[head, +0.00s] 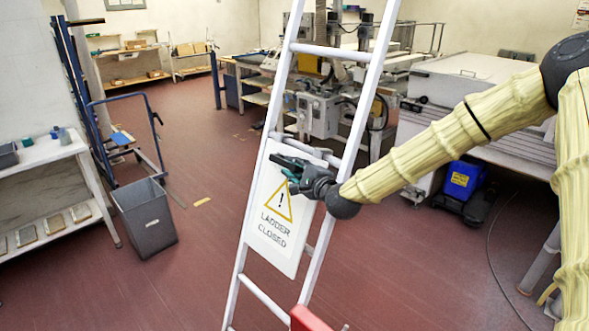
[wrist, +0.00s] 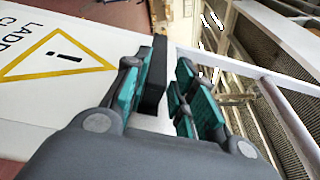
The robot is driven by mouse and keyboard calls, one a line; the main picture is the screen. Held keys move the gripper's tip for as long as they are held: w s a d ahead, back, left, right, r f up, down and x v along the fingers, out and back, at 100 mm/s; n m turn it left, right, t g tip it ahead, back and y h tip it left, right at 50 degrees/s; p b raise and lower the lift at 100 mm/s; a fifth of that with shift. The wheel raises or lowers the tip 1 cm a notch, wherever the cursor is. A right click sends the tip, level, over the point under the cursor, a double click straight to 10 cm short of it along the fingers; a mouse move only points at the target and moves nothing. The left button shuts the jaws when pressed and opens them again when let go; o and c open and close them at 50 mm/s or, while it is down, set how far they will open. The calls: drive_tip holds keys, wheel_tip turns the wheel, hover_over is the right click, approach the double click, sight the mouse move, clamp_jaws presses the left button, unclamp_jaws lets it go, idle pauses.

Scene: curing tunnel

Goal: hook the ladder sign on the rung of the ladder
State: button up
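The ladder sign (head: 275,228) is a white plate with a yellow warning triangle and the words LADDER CLOSED. It is upright in front of the white ladder (head: 359,110), its top edge close to a rung (head: 318,153). I cannot tell whether it rests on that rung. My gripper (head: 286,165) is at the sign's upper part, with dark, teal-padded fingers. A white ladder bar (wrist: 240,67) runs to the right of the fingers.
A grey bin (head: 146,222) and a blue cart (head: 128,130) stand to the left, beside a white shelf (head: 40,155). Machines (head: 318,112) stand behind the ladder. A red object (head: 308,320) is at the bottom near the ladder. The red floor is mostly clear.

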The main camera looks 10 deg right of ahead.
drive_tip(key=shift+o, duration=1.1)
drive_tip(key=shift+s, duration=0.15)
